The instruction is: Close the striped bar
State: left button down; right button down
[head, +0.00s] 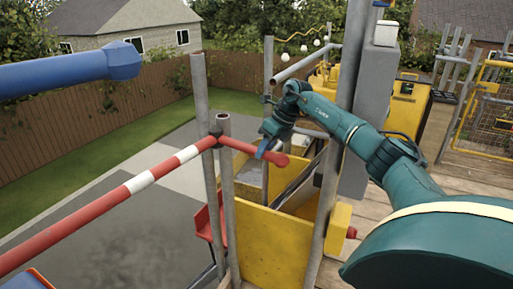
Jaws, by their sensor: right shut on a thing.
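The striped bar (138,183) is red and white. It runs from the lower left up to a dark clamp (216,138) by two grey upright poles. A short red end passes beyond the clamp to the right and ends in a rounded knob (283,160). My right gripper (264,149) comes in from the right and is shut on this red end, close to the knob. The fingers are small here and partly hidden by the wrist. My left gripper is not in view.
Below the red end stands a yellow panel (272,245) between grey poles. A thick grey post (350,70) stands behind my right forearm. A blue beam-like shape (65,72) reaches in at upper left. Paving lies below the bar; wooden planks lie at right.

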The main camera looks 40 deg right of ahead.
jog(key=shift+w+d+r+n+y+p, duration=0.15)
jog(key=shift+w+d+n+p, duration=0.15)
jog(key=shift+d+n, duration=0.25)
jog(key=shift+w+d+f+n+y+p, duration=0.15)
jog(key=shift+d+n+p, duration=0.2)
jog(key=shift+d, duration=0.4)
jog(key=shift+d+r, duration=0.1)
jog(key=shift+r, duration=0.05)
jog(key=c, duration=1.1)
grip_release()
notch_tip(320, 180, up, 10)
jog(key=shift+f+b, duration=0.1)
jog(key=shift+b, duration=0.2)
